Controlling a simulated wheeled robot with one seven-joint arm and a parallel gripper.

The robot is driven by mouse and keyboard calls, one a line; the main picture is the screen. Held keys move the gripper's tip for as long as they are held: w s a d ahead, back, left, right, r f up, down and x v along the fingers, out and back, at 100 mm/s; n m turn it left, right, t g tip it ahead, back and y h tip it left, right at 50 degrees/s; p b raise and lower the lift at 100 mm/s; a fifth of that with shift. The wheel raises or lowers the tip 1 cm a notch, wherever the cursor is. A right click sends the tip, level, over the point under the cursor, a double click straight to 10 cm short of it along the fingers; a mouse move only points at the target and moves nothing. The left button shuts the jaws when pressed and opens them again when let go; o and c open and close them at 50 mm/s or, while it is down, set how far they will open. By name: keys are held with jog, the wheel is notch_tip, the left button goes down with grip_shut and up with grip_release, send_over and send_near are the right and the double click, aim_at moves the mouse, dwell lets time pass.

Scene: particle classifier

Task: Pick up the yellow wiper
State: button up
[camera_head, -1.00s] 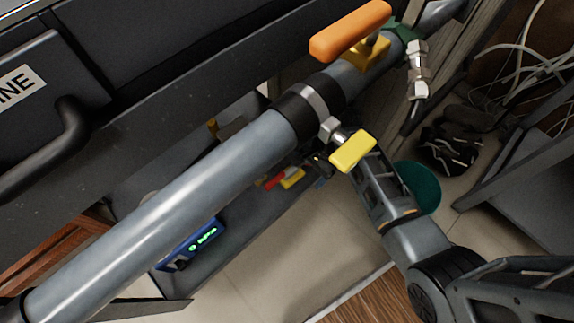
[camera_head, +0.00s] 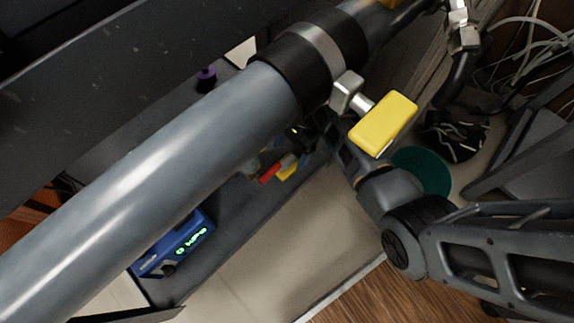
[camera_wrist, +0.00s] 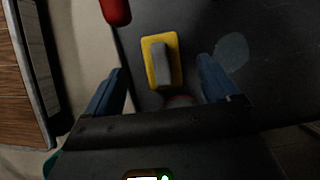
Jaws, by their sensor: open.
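The yellow wiper (camera_wrist: 149,66) has a yellow base with a grey block on top. It lies on a dark shelf (camera_wrist: 260,40), and in the head view its small yellow part (camera_head: 288,171) shows beside a red object. My gripper (camera_wrist: 160,66) is open, with one blue finger on each side of the wiper in the wrist view. The gap between fingers and wiper looks clear on both sides, but I cannot tell how high the fingers are above it. In the head view the pipe and valve hide most of my gripper.
A thick grey pipe (camera_head: 190,150) with a yellow valve handle (camera_head: 384,123) crosses close in front of the head camera. A red object (camera_wrist: 116,10) lies near the wiper. A blue device with a green display (camera_head: 178,243) sits on the shelf. Cables (camera_head: 525,50) hang at the right.

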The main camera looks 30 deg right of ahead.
aim_at(285, 162)
jog(key=b+x, duration=0.3)
jog(key=x, duration=0.3)
jog(key=shift+b, duration=0.3)
jog(key=shift+a, duration=0.1)
jog(key=shift+c, duration=0.4)
jog(key=c, duration=1.1)
